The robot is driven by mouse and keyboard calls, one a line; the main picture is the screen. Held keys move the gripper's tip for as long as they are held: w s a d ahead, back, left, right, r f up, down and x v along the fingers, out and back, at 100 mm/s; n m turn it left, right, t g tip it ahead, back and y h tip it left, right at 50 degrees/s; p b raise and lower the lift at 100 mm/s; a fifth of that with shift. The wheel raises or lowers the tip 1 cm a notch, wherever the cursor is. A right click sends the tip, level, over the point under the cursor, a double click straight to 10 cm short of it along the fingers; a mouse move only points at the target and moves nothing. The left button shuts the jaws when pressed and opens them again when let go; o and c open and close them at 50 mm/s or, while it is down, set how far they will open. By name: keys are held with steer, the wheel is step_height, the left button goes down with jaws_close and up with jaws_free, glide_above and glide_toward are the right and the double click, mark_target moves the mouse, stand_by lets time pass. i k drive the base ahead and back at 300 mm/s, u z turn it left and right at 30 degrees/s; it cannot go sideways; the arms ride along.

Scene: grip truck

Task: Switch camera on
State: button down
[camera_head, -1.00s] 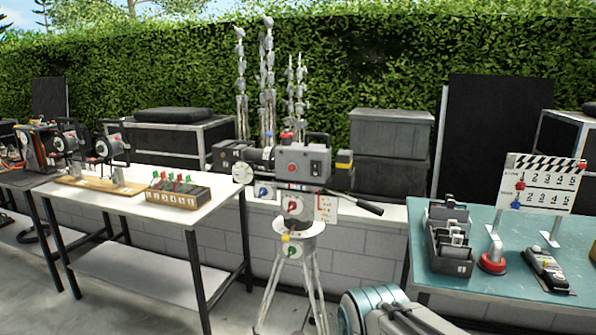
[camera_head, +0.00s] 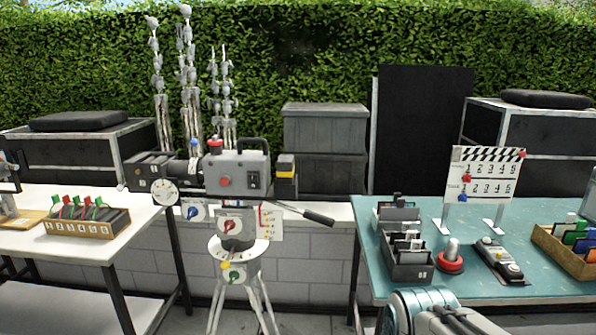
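The camera (camera_head: 236,174) stands on a tripod (camera_head: 236,268) left of the picture's middle. Its grey body has a top handle, a red round button (camera_head: 225,181) and a small black switch panel (camera_head: 254,180) on the side facing me. The switch's position is too small to tell. A black and yellow block (camera_head: 286,176) sits at its right end. Part of my arm (camera_head: 430,310) shows at the bottom right, well to the right of the tripod and apart from the camera. My gripper's fingers are not in view.
A teal table (camera_head: 345,240) on the right holds a clapperboard (camera_head: 484,175), a grey divided box (camera_head: 408,255), a red-based knob (camera_head: 451,258) and a handheld device (camera_head: 500,260). A white table (camera_head: 110,225) stands left. A pan handle (camera_head: 305,213) juts right from the tripod head.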

mark_target(253, 178)
steer(key=z, duration=0.15)
steer(key=i, duration=1.05)
steer(key=u, duration=0.65)
